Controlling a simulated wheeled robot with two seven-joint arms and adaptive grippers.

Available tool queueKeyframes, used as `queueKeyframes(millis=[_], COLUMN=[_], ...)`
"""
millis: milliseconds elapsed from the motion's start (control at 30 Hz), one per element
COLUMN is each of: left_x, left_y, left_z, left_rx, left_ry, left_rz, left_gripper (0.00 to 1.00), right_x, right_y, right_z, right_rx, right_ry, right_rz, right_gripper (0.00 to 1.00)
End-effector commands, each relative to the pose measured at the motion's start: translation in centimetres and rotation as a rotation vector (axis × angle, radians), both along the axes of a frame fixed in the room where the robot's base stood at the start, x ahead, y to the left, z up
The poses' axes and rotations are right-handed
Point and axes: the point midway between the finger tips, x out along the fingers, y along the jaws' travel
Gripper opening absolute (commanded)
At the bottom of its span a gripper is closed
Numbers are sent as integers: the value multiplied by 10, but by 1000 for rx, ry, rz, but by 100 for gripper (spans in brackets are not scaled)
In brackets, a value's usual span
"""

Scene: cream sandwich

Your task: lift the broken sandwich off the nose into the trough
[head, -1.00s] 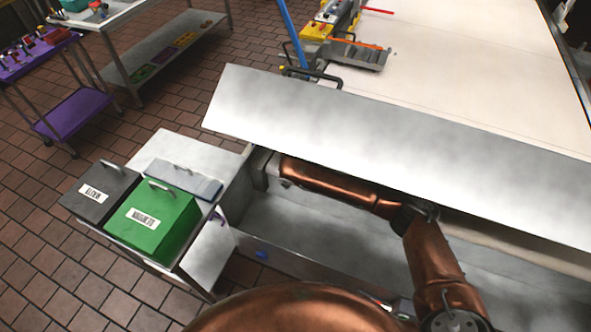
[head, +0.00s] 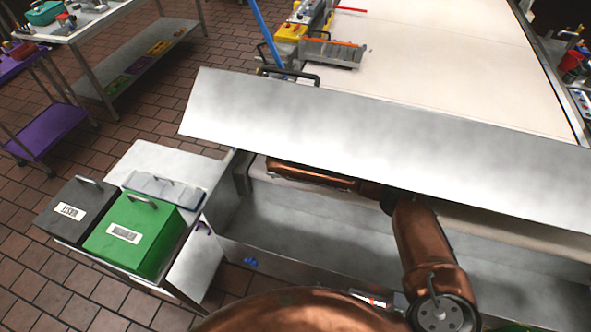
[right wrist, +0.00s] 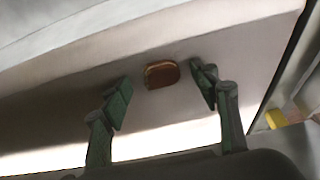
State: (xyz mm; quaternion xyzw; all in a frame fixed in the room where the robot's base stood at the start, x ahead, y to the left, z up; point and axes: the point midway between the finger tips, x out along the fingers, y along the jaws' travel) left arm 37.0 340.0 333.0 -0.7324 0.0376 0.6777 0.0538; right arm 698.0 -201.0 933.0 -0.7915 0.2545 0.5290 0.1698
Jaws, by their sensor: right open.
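A small brown sandwich (right wrist: 162,75) shows in the right wrist view on a pale surface. It lies between and a little beyond the fingertips of my right gripper (right wrist: 160,82), which is open and touches nothing that I can see. Whether the sandwich is broken is too small to tell. In the head view my copper right arm reaches over the metal trough (head: 290,215) and passes under the large sloping steel cover (head: 390,125), which hides the gripper and the sandwich. My left gripper is not in view.
A green bin (head: 135,235) and a dark grey bin (head: 72,212) stand left of the trough. A small blue object (head: 250,262) is at the trough's front side. The pale conveyor belt (head: 440,55) runs behind the cover. A yellow piece (right wrist: 275,119) shows at right in the wrist view.

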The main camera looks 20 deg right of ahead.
Motion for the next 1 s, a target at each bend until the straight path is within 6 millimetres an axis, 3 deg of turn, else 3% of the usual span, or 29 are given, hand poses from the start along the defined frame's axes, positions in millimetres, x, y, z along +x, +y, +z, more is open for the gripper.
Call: queueKeyframes(millis=[167,600,1000], left_x=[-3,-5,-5], left_y=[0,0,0], left_z=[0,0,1], left_rx=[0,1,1], left_ry=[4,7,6], left_rz=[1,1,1], left_gripper=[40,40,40], right_x=[0,0,0], right_y=[0,0,1], right_z=[1,1,7], right_rx=[1,0,2], right_ry=[-1,0,-1], right_rz=[0,0,1], right_gripper=[54,26,25])
